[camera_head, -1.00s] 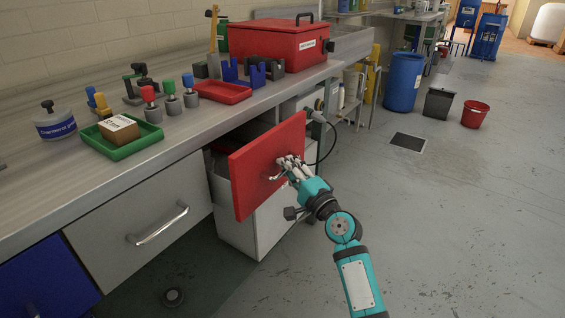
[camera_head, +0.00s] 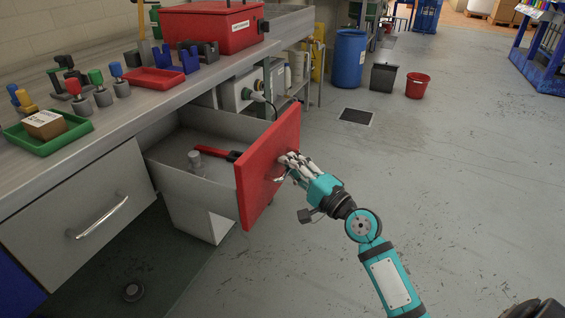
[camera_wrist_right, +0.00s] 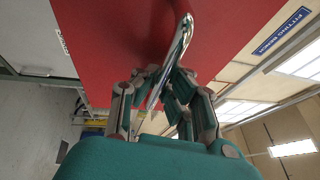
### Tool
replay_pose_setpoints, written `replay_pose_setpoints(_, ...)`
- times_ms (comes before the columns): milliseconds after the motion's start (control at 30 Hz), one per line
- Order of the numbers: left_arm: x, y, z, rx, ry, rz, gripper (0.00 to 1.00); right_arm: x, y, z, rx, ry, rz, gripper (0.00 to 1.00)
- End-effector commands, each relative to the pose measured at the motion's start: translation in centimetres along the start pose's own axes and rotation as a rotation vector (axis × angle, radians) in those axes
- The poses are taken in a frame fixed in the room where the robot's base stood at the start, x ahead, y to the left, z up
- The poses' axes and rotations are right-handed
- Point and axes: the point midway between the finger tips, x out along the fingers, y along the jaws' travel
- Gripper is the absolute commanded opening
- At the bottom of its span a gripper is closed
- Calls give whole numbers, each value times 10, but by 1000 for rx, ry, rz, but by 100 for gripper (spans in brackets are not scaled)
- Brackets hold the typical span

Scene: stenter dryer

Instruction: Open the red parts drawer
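The red parts drawer stands well out from under the bench, its red front (camera_head: 265,170) facing right. Its grey box is open at the top. A red-handled tool (camera_head: 214,151) and a small grey cylinder (camera_head: 195,160) lie inside. My right gripper (camera_head: 289,165) is at the front's handle. In the right wrist view, the shiny bar handle (camera_wrist_right: 181,45) runs between the fingers of my right gripper (camera_wrist_right: 163,90), which are closed around it. The red front (camera_wrist_right: 120,40) fills the upper middle there. My left gripper is not in view.
A grey drawer (camera_head: 85,215) is shut to the left. The bench top (camera_head: 120,125) carries a green tray (camera_head: 75,133), a red tray (camera_head: 155,80) and a red toolbox (camera_head: 210,30). The floor right of the drawer is free. A blue barrel (camera_head: 350,60) stands farther back.

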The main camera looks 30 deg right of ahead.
Motion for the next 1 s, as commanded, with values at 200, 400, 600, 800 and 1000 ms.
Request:
replay_pose_setpoints(200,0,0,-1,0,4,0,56,-1,4,1,7,-4,9,0)
replay_pose_setpoints(400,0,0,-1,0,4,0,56,-1,4,1,7,-4,9,13)
replay_pose_setpoints(600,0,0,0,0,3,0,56,-1,2,1,4,-2,5,34)
replay_pose_setpoints(800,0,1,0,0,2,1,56,-1,1,0,2,-1,3,34)
replay_pose_setpoints(1000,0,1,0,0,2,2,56,-17,2,0,0,0,5,34)
